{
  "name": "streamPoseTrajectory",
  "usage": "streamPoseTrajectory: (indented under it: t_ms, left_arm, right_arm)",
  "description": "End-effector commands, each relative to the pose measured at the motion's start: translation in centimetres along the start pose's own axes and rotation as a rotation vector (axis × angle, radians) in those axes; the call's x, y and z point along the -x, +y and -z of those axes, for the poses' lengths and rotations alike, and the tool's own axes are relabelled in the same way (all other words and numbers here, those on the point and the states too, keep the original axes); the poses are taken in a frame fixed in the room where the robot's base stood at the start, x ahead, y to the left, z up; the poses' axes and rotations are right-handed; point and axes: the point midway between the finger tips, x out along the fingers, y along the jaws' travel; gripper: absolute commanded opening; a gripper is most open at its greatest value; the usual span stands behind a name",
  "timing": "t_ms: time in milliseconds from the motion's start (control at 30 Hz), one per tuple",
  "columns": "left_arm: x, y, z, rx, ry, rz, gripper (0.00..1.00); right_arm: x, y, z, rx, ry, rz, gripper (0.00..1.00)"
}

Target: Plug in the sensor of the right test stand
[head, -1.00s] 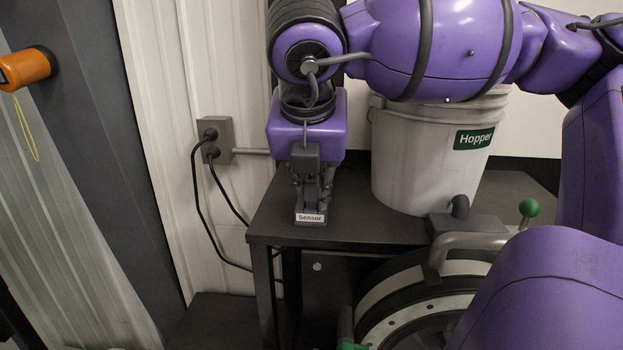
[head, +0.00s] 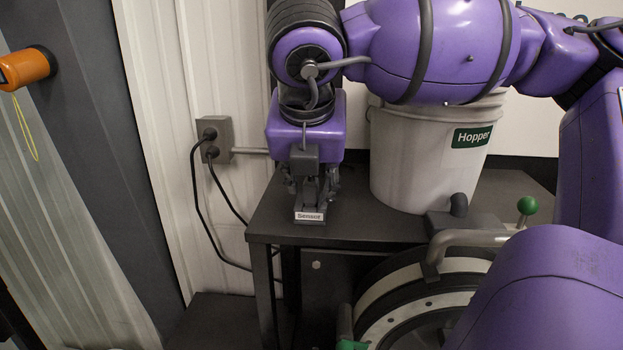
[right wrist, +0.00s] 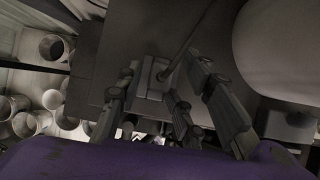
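A small dark block with a white label "Sensor" (head: 309,216) sits at the front left of the dark table (head: 375,232). My right gripper (head: 312,195) points down directly above and behind the label. Its fingers are spread apart, on either side of a small grey part. In the right wrist view the fingers (right wrist: 165,112) also stand apart, with a small block (right wrist: 153,82) and a thin cable or rod between them. The fingers hide much of the sensor, so I cannot tell whether its plug is seated. My left gripper is out of view.
A white bucket labelled "Hopper" (head: 425,160) stands right of the gripper, under my arm. A wall outlet (head: 218,138) with two black plugs and hanging cables is at the left. A round seed disc (head: 425,300) and a green-knobbed lever (head: 527,205) are at the lower right.

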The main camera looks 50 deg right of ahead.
Motion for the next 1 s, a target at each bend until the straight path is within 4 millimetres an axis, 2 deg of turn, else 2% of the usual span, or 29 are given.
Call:
streamPoseTrajectory:
  t_ms: [33,667,833,1000]
  left_arm:
    - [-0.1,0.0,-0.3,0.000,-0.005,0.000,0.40]
    - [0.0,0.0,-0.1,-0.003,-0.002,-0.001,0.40]
    - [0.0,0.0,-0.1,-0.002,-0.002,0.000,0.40]
    - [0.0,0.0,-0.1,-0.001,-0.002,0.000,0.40]
  right_arm:
    - [-1.1,-0.2,1.3,0.011,0.036,0.014,0.40]
    - [-0.3,-0.2,0.6,0.005,0.019,0.009,0.40]
    - [1.4,-0.1,0.5,0.005,0.015,0.008,0.40]
    - [5.1,-0.1,0.4,0.004,0.013,0.007,0.40]
